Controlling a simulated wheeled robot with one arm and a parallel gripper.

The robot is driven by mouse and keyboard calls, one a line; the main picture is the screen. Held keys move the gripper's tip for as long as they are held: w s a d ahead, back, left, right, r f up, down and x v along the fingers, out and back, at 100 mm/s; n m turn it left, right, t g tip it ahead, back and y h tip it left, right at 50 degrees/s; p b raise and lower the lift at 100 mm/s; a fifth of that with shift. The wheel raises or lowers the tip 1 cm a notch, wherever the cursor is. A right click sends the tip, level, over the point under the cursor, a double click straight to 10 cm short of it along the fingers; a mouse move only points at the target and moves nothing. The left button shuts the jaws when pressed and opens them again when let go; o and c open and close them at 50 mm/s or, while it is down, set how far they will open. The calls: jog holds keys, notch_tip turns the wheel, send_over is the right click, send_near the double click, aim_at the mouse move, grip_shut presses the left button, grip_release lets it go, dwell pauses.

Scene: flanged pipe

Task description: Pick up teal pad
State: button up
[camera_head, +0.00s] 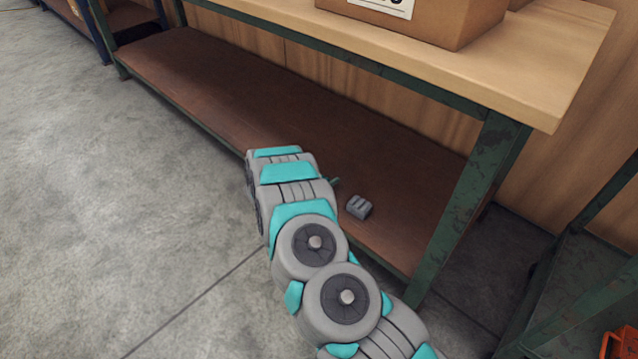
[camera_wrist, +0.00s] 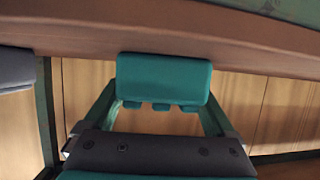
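The teal pad (camera_wrist: 163,80) fills the middle of the wrist view, a rounded block with small tabs along its lower edge in the picture. It is at the brown lower shelf of the workbench. My gripper (camera_wrist: 163,98) reaches towards it, one dark green finger on each side. The fingers run up to the pad's two sides and their tips are hidden by it. I cannot tell whether they press on it or stand around it. In the head view my arm covers the gripper, and only a small teal bit shows past it.
A grey grooved block (camera_head: 359,207) lies on the lower shelf (camera_head: 200,75), right of my arm; it also shows in the wrist view (camera_wrist: 15,70). The wooden top (camera_head: 520,60) overhangs the shelf. A green leg (camera_head: 470,190) stands to the right. The shelf's left part is clear.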

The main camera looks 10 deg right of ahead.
jog(key=c, duration=0.9)
jog(key=shift+o, duration=0.2)
jog(key=shift+r, duration=0.15)
